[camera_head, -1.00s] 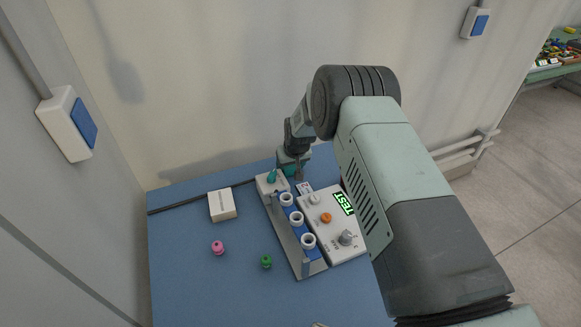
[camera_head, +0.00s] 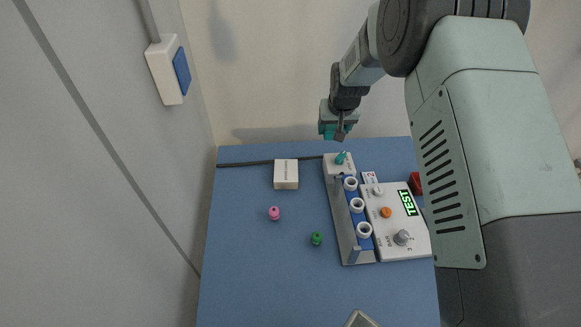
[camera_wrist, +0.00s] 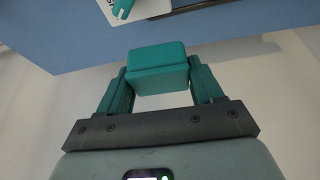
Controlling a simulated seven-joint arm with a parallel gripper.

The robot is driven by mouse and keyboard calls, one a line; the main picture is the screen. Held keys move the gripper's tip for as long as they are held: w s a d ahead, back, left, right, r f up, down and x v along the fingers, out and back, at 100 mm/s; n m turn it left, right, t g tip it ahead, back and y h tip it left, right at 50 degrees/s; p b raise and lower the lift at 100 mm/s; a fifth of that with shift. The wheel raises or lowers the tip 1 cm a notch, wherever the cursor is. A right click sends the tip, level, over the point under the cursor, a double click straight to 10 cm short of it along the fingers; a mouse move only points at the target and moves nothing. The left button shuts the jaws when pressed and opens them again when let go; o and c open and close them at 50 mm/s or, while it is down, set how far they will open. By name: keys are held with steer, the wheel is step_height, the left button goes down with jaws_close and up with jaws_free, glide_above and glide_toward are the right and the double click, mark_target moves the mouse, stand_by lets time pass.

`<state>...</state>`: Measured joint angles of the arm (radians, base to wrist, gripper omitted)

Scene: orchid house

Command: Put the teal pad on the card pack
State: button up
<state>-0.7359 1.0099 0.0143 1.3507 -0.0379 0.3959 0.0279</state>
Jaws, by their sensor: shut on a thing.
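My gripper (camera_head: 338,130) is shut on the teal pad (camera_wrist: 157,70), a block held between its two teal fingers in the wrist view. In the head view it hangs above the table's back edge, where the pad (camera_head: 328,131) shows only as a small teal patch, partly hidden by the gripper. The card pack, apparently the small off-white box (camera_head: 286,174), lies flat at the back left of the blue table, to the left of and below my gripper in the picture. Its top looks bare.
On the blue table (camera_head: 260,280) stand a grey rack (camera_head: 343,230) with white rings, a white box with a teal lever (camera_head: 340,158), and a panel reading TEST (camera_head: 386,230). A pink knob (camera_head: 274,213) and a green knob (camera_head: 316,239) stand left of the rack. A cable runs along the back.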

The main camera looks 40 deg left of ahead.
steer(key=s+a+r, duration=0.2)
steer(key=s+a, duration=0.4)
steer(key=s, duration=0.6)
glide_above(286, 166)
steer(key=s+d, duration=0.1)
step_height(286, 166, down, 5)
steer(key=shift+s+f, duration=0.1)
steer(key=shift+f, duration=2.2)
steer(key=shift+f, duration=0.15)
steer(key=o, duration=1)
steer(key=shift+o, duration=0.2)
